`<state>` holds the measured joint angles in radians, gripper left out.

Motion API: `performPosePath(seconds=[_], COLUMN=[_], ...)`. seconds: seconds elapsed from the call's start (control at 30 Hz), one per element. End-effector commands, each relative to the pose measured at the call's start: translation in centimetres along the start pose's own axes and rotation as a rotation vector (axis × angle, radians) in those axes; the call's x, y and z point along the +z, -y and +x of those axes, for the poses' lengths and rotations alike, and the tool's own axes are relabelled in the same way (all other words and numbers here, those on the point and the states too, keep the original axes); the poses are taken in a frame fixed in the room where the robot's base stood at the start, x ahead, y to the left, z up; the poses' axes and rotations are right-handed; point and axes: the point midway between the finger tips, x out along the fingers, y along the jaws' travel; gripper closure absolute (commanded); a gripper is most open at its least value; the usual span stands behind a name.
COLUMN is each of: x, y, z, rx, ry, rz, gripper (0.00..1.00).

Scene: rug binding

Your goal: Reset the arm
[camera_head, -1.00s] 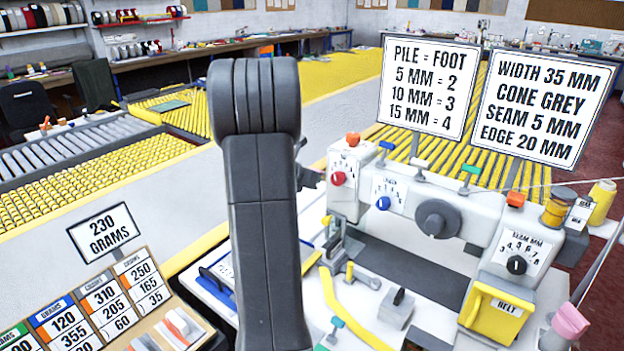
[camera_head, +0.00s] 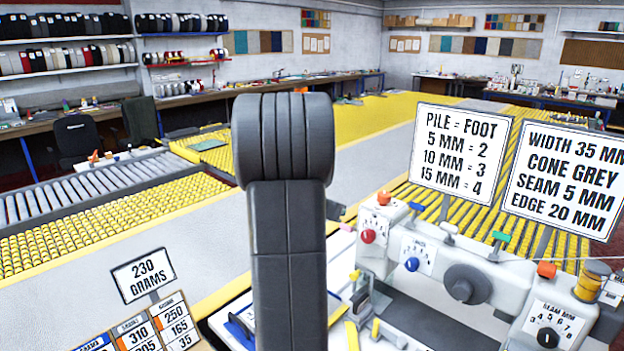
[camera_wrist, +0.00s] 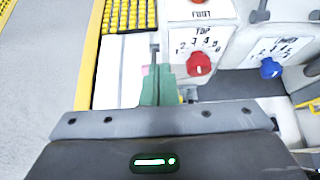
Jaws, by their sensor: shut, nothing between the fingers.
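My arm (camera_head: 288,200) stands upright in the middle of the head view and hides part of the machine's left end. My gripper (camera_wrist: 156,78) shows in the wrist view with its fingers together and nothing between them. It is over the left end of the white machine, left of the red knob (camera_wrist: 199,63) and the blue knob (camera_wrist: 270,68). I cannot tell how high it is above the machine. In the head view the gripper is mostly hidden behind my arm.
The white binding machine (camera_head: 480,270) stands at the right with two signs (camera_head: 458,155) above it. A weight card (camera_head: 143,274) and a rack of number cards (camera_head: 160,325) are at the lower left. Yellow roller tables (camera_head: 110,215) lie beyond, with shelves along the back wall.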

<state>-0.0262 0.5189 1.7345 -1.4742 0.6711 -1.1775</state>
Motion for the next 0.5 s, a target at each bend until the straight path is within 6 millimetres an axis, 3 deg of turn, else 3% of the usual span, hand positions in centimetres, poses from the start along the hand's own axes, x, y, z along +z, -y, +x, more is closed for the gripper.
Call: performPosePath(seconds=[0.27, 0.5], x=[-0.5, -2.5], y=[-0.2, -0.9], z=[0.6, 3.3], rx=[-0.001, 0.003], ry=[-0.002, 0.003], rz=[-0.001, 0.002], gripper=[1.00, 1.00])
